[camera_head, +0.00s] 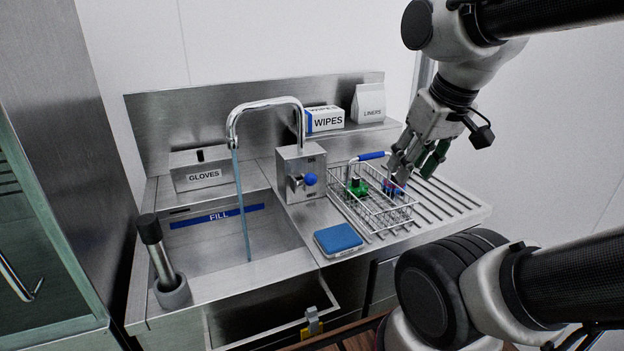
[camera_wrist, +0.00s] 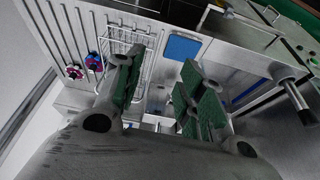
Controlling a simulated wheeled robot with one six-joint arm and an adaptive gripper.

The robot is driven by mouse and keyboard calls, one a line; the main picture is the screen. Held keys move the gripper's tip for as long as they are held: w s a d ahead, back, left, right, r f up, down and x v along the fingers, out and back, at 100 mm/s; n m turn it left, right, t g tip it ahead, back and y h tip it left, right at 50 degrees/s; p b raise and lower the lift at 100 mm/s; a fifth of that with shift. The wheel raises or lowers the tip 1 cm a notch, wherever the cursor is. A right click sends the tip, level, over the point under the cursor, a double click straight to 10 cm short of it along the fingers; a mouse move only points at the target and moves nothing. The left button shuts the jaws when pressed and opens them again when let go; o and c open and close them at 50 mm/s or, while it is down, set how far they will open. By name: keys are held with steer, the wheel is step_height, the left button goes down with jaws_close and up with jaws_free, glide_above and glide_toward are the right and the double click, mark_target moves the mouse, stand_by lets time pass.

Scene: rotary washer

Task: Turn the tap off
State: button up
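The tap is a tall curved chrome spout (camera_head: 265,104) behind the sink basin. A thin stream of water (camera_head: 240,205) runs from it into the basin. To its right stands a metal control box (camera_head: 302,165) with a lever ending in a blue ball knob (camera_head: 310,179). Small lettering sits above and below the lever, too small to read surely. My gripper (camera_head: 415,168) is right of the box, above the right side of the wire basket. In the wrist view its green-padded fingers (camera_wrist: 158,85) are spread apart with nothing between them.
A blue sponge (camera_head: 338,239) lies in front. Wipes (camera_head: 324,119) and liners (camera_head: 368,102) boxes stand on the back shelf. A gloves box (camera_head: 203,173) is left.

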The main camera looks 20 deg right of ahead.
steer(key=c, duration=0.3)
steer(key=shift+w+a+f, duration=0.1)
steer(key=shift+a+f, duration=0.05)
steer(key=shift+a, duration=0.1)
steer(key=c, duration=0.4)
steer(key=shift+w+a+f+n+g, duration=0.3)
steer(key=shift+w+a, duration=0.15)
steer(key=shift+w, duration=0.1)
steer(key=shift+w+a+f+n+g, duration=0.3)
steer(key=shift+w+a, duration=0.1)
steer(key=shift+w, duration=0.1)
jaws_close()
steer(key=w+a+r, duration=0.2)
steer(key=w+a, duration=0.2)
steer(key=w, duration=0.3)
steer(key=w+a+r, duration=0.2)
steer(key=w+a, duration=0.1)
steer(key=w, duration=0.5)
steer(key=w+a+r+g+h, duration=0.1)
steer(key=w+a, duration=0.3)
steer(key=w, duration=0.4)
steer(key=shift+w+a+r, duration=0.2)
steer(key=shift+a+r, duration=0.15)
steer(key=shift+r, duration=0.4)
